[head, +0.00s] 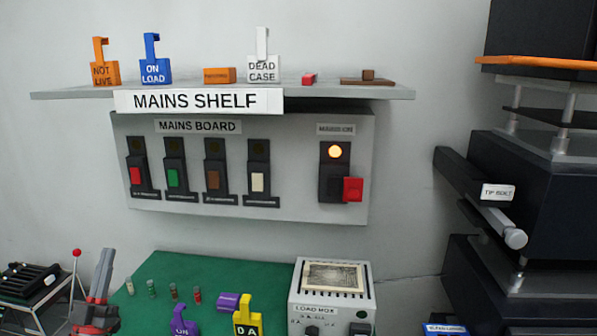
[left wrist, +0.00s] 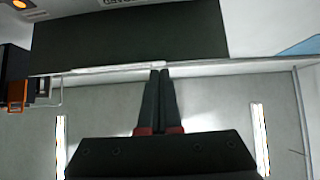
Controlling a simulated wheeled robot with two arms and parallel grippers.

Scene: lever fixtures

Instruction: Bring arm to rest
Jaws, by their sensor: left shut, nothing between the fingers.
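My left gripper (head: 105,258) shows at the lower left of the head view, fingers pointing up, over or in front of the left edge of the green mat (head: 250,270). Its fingers are shut with nothing between them. In the left wrist view the two dark fingers (left wrist: 159,75) lie together, with red at their bases. Nothing is seen touching them. My right gripper is not in view.
A mains board (head: 300,190) with several switches and a lit amber lamp hangs under a shelf (head: 350,92) holding tags. A load box (head: 335,285), yellow tag (head: 247,315) and purple tags are on the mat. Black stacked units (head: 540,180) stand right.

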